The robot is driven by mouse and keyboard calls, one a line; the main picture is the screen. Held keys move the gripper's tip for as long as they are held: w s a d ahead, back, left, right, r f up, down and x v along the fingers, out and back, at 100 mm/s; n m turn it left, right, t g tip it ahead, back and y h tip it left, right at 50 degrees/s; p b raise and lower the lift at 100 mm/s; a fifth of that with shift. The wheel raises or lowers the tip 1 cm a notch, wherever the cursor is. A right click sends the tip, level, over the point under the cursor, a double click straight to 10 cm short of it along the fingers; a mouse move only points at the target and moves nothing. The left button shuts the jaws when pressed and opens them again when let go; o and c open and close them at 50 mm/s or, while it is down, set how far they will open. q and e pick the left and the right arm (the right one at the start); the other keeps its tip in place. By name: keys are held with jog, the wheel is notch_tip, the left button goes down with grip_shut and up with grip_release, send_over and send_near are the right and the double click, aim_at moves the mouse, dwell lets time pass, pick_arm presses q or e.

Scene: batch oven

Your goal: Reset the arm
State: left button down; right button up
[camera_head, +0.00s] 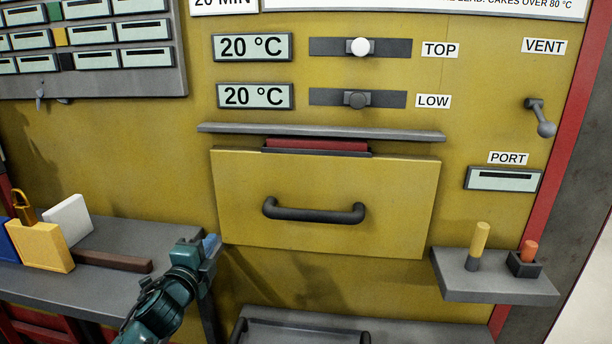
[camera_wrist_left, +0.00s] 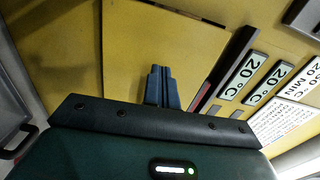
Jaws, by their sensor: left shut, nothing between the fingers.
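My left gripper (camera_head: 212,245) comes in from the lower left of the head view, in front of the yellow panel and below the left corner of the oven door. It is shut and empty. In the left wrist view its two fingers (camera_wrist_left: 160,88) lie together against the yellow door behind. My right gripper is in neither view.
A grey side shelf (camera_head: 110,285) at left holds a yellow padlock (camera_head: 40,247), a white block (camera_head: 70,218) and a brown bar (camera_head: 113,261). A small shelf (camera_head: 495,285) at right holds two pegs. A dark tray (camera_head: 300,332) is at the bottom. A ledge (camera_head: 320,132) juts above the door.

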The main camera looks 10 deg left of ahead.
pick_arm(q)
jog(key=s+d+f+n+g+h, duration=0.1)
jog(key=s+d+f+n+g, duration=0.2)
jog(key=s+f, duration=0.45)
jog(key=s+d+f+n+g+h, duration=0.1)
jog(key=s+d+f+n, duration=0.3)
jog(key=s+d+f, duration=0.3)
jog(key=s+d+f+n+g, duration=0.1)
jog(key=s+d+f+n, duration=0.1)
jog(key=s, duration=0.5)
jog(key=s+d+f+n+g+h+p, duration=0.1)
jog(key=s+d+f+n+g, duration=0.1)
jog(key=s+f+n, duration=0.3)
jog(key=s, duration=0.3)
jog(key=shift+s+d+f+n, duration=0.2)
jog(key=shift+s+n, duration=0.05)
jog(key=shift+n, duration=0.15)
